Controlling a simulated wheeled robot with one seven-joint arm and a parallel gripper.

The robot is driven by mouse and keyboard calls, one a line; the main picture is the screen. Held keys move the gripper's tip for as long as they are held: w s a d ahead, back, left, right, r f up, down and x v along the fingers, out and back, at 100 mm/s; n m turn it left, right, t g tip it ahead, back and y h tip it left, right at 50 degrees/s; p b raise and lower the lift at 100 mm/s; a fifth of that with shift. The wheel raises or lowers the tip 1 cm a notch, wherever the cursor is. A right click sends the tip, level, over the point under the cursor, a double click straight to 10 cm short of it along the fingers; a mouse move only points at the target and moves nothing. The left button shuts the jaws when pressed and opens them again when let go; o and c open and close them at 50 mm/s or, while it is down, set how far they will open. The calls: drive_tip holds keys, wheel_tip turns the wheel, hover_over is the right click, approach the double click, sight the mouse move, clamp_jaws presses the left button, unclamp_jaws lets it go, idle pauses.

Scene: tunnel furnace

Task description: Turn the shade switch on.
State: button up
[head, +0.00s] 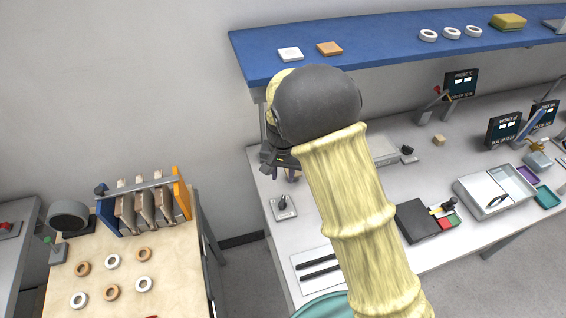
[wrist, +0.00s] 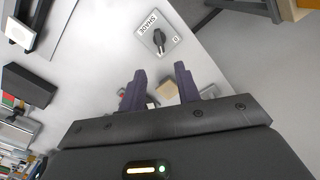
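The shade switch (wrist: 160,38) is a pale plate lettered SHADE with a dark knob on it, on the grey bench top. It lies beyond my fingertips in the wrist view. It also shows in the head view (head: 284,208), near the left edge of the bench, just below my gripper (head: 284,172). In the wrist view my gripper (wrist: 160,80) is open, its two purple fingers apart and off the knob. A tan block (wrist: 167,90) shows between the fingers, and I cannot tell its distance. The knob's exact setting is too small to read.
A blue shelf (head: 370,55) runs above the bench. A black box (head: 415,220) and a grey tray (head: 487,195) stand to the right. Two dark bars (head: 318,270) lie near the front edge. A wooden table (head: 125,265) with several rings is at left, across a gap.

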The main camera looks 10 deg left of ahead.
wheel_tip(320, 180, up, 6)
drive_tip(key=shift+f+b, duration=0.2)
drive_tip(key=shift+b, duration=0.1)
drive_tip(key=shift+d, duration=0.1)
drive_tip(key=s+d+r+t, duration=0.1)
drive_tip(key=d, duration=0.7)
drive_tip(key=s+d+r, duration=0.2)
drive_tip(key=d, duration=0.7)
drive_tip(key=s+d+t, duration=0.1)
drive_tip(key=s+d, duration=0.9)
drive_tip(key=d, duration=0.2)
drive_tip(key=shift+r+t, duration=0.25)
drive_tip(key=shift+t, duration=0.05)
